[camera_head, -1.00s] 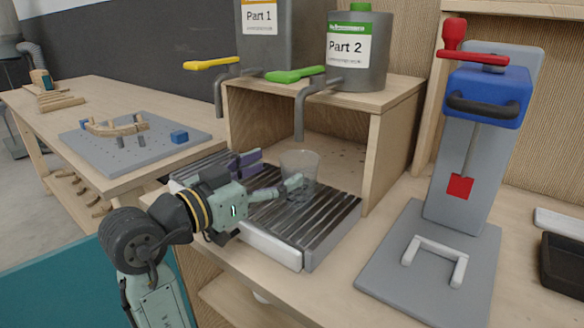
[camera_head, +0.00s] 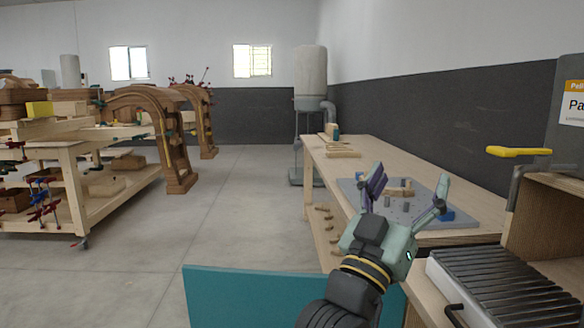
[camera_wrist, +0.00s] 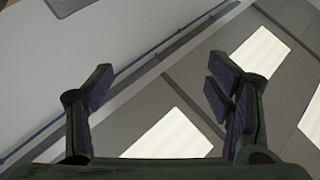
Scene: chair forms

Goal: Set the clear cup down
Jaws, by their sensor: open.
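My gripper (camera_head: 409,178) is open and empty, its fingers spread and pointing upward. In the head view it is left of the slatted metal drip tray (camera_head: 505,292), in front of the bench. In the wrist view my gripper (camera_wrist: 160,72) shows both fingers wide apart with nothing between them; the wall and ceiling lights lie beyond. The clear cup is not in view in either current frame. Only the left part of the drip tray shows, and no cup is seen on that part.
A teal panel (camera_head: 250,298) stands low in front.

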